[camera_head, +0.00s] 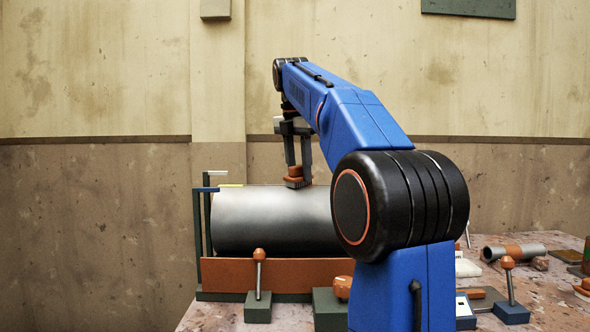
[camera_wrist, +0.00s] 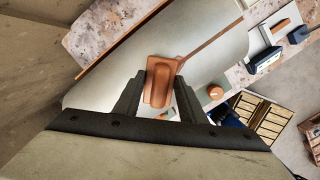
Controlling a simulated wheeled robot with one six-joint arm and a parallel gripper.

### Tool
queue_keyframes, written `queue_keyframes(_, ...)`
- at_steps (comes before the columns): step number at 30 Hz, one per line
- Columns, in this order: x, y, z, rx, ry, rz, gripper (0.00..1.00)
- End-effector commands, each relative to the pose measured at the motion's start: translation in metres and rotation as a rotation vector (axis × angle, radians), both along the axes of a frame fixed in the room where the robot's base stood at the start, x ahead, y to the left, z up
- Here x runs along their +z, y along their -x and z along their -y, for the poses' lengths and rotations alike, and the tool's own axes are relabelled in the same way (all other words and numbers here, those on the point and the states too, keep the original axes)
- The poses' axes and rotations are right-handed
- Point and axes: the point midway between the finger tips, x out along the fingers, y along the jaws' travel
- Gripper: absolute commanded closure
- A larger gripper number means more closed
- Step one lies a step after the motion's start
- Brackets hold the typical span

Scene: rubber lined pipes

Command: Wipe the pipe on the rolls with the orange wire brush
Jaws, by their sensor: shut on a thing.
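A large grey metal pipe (camera_head: 270,222) lies level in the stand behind an orange-brown front plate (camera_head: 270,274). The rolls under it are hidden. My gripper (camera_head: 299,172) is above the pipe and shut on the orange wire brush (camera_head: 295,183). The brush is at the pipe's top surface and looks to be touching it, though exact contact is hard to tell. In the wrist view the orange brush (camera_wrist: 159,82) sits between my two fingers, with the pipe (camera_wrist: 215,38) beneath it. My arm hides the right end of the pipe in the head view.
Posts (camera_head: 203,220) stand at the pipe's left end. Levers with orange knobs (camera_head: 259,254) stand in front and at the right. A wall is behind.

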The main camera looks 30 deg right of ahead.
Motion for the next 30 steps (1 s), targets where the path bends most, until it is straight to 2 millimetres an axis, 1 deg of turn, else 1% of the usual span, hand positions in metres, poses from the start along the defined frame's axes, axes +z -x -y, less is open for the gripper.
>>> queue_keyframes(9,-0.002,0.013,0.020,-0.003,0.000,0.000,0.81)
queue_keyframes(18,-0.003,0.018,0.027,-0.002,0.000,-0.001,0.81)
queue_keyframes(30,-0.001,0.034,0.050,-0.003,0.000,0.000,0.81)
